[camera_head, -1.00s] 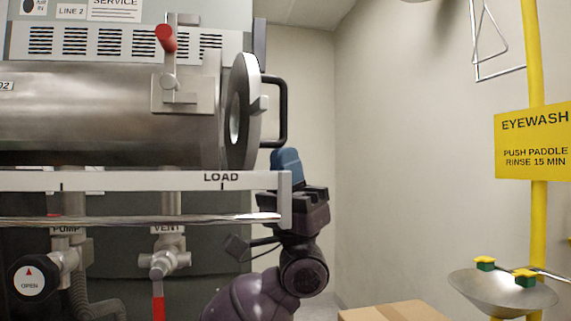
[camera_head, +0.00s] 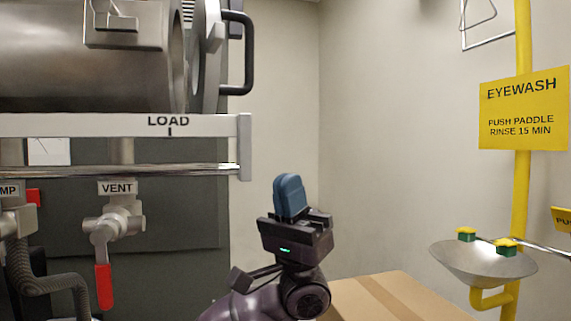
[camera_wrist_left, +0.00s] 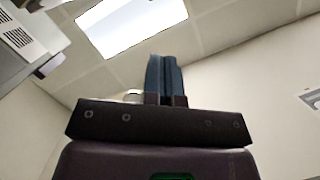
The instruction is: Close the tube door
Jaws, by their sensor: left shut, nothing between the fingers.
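The tube (camera_head: 85,55) is a grey metal cylinder at the upper left of the head view. Its round metal door (camera_head: 206,60) stands at the right end, seen nearly edge-on, with a strip of the tube's end rim showing beside it. A black bar handle (camera_head: 248,52) sticks out on the door's right side. My left gripper (camera_head: 290,196) is below and right of the handle, clear of it, pointing up. Its blue fingers are shut and empty, as the left wrist view (camera_wrist_left: 164,78) also shows. My right gripper is not in view.
A white LOAD rail (camera_head: 95,125) and a metal bar (camera_head: 130,170) run below the tube. A vent valve with a red lever (camera_head: 104,285) hangs lower left. A cardboard box (camera_head: 385,300) and an eyewash basin (camera_head: 483,262) stand at the right. Space above my gripper is free.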

